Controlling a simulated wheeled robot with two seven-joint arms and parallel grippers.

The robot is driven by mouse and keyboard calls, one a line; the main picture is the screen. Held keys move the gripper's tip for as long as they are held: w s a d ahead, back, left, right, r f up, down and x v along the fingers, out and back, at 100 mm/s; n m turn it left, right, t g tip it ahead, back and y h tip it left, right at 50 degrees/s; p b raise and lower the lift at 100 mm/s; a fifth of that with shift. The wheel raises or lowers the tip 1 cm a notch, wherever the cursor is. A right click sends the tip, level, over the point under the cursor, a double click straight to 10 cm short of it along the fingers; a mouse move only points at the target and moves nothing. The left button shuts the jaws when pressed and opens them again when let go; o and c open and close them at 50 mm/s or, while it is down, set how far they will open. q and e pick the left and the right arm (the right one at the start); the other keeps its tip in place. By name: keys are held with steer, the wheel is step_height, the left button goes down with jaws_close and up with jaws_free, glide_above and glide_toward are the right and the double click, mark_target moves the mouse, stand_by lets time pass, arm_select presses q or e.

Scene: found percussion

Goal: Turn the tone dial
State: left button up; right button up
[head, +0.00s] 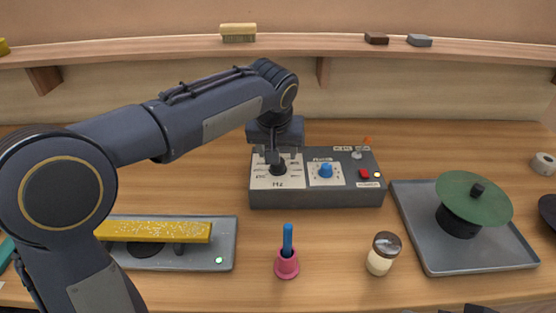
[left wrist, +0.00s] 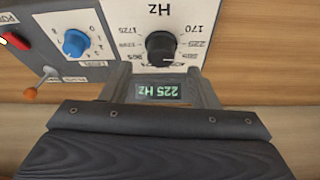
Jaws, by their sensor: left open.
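The tone dial is a black knob (head: 278,169) on a white plate marked Hz, at the left of a grey control box (head: 320,199). In the left wrist view the black knob (left wrist: 160,46) shows with numbers around it, and a small display (left wrist: 163,90) reads 225 Hz upside down. My left gripper (head: 272,156) points down at the dial, open. In the left wrist view its fingertips (left wrist: 161,76) are apart, with the display seen between them and the knob just beyond. I see no clear grip on the knob. A dark part at the head view's bottom right may be my right gripper.
A blue knob (head: 326,171), a toggle with an orange tip (head: 366,141) and a red switch (head: 364,174) sit beside the dial. A pink cup (head: 287,264), a jar (head: 382,253) and two trays, left (head: 229,248) and right (head: 440,265), surround the box.

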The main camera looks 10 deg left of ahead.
arm_select(q)
steer(key=shift+x, duration=2.2)
steer(key=shift+a, duration=0.1)
steer(key=c, duration=1)
steer(key=shift+o, duration=0.2)
steer(key=m+h+p, duration=0.1)
steer(key=m, duration=0.2)
steer(key=shift+a, duration=0.15)
steer(key=shift+m+g+h+p, duration=0.3)
steer(key=shift+m+h+p, duration=0.35)
steer(key=shift+m, duration=0.75)
